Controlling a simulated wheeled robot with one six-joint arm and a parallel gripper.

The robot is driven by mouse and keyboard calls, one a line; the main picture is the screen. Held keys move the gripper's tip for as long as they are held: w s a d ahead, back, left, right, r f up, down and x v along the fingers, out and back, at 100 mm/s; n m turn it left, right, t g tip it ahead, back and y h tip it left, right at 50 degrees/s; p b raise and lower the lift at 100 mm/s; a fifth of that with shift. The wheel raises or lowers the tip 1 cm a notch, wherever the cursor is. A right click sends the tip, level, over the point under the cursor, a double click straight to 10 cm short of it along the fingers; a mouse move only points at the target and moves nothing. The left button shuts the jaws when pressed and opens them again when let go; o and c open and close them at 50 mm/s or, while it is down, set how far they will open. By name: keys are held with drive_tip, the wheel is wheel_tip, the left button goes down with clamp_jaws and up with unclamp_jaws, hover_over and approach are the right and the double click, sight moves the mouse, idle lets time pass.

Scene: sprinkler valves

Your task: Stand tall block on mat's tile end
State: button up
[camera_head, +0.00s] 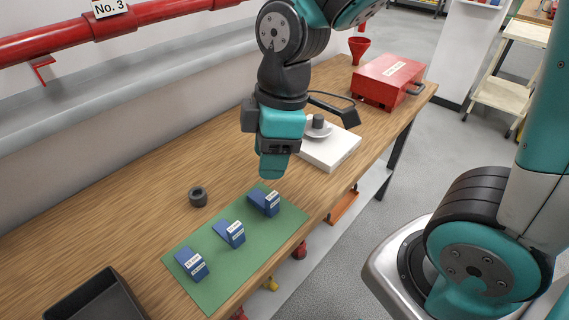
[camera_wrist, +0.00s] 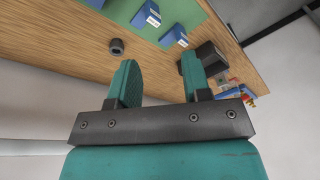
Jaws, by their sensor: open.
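Three blue blocks with white labels stand in a slanting row on the green mat (camera_head: 287,221): a near one (camera_head: 192,264), a middle one (camera_head: 230,234) and a far one (camera_head: 264,202). I cannot tell which is the tall block, and I make out no separate tile on the mat. My gripper (camera_head: 273,168) is above the bench near the mat's far end, apart from the blocks. In the wrist view the gripper (camera_wrist: 161,78) is open, with nothing between its fingers.
A dark ring (camera_head: 198,197) lies left of the mat. A black tray (camera_head: 97,298) is at the near left. A white box (camera_head: 334,152) with a grey disc, a red case (camera_head: 388,82) and a red funnel (camera_head: 359,48) stand farther back. A red pipe (camera_head: 60,38) runs along the wall.

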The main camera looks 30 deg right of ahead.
drive_tip(key=s+a+r+m+y, duration=0.1)
drive_tip(key=s+a+r+m, duration=0.1)
drive_tip(key=s+r+m, duration=0.3)
drive_tip(key=s+m, duration=0.2)
drive_tip(key=s, duration=0.1)
drive_tip(key=shift+s+r+y, duration=0.15)
drive_tip(key=shift+s+y, duration=0.25)
